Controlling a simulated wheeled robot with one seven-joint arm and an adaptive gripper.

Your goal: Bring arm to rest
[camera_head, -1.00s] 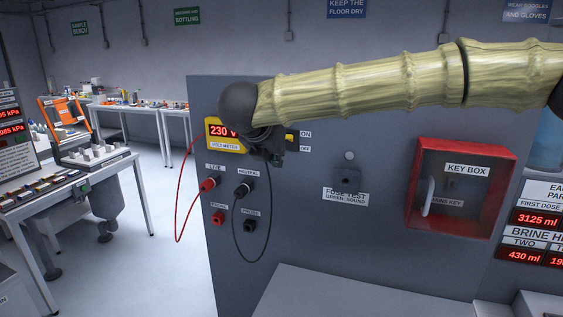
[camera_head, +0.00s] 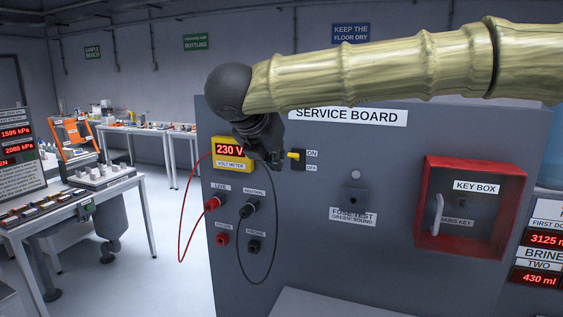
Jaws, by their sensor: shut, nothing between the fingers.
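My arm, in a bamboo-like casing, reaches in from the upper right across the top of the grey service board (camera_head: 330,265). My gripper (camera_head: 274,163) hangs from the dark wrist at the arm's left end. It is shut and empty, between the yellow volt meter (camera_head: 231,166) and the yellow-levered ON/OFF switch (camera_head: 294,155). Whether it touches the board cannot be told. The volt meter reads 230 V. Red and black plugs sit in the LIVE (camera_head: 213,203) and NEUTRAL (camera_head: 248,209) sockets.
A red key box (camera_head: 425,230) and a fuse test socket (camera_head: 354,198) are on the board's right. Red displays (camera_head: 541,240) stand at the right edge. A table with blocks (camera_head: 75,205) is at left; benches (camera_head: 150,130) stand behind. Open floor (camera_head: 170,270) lies between.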

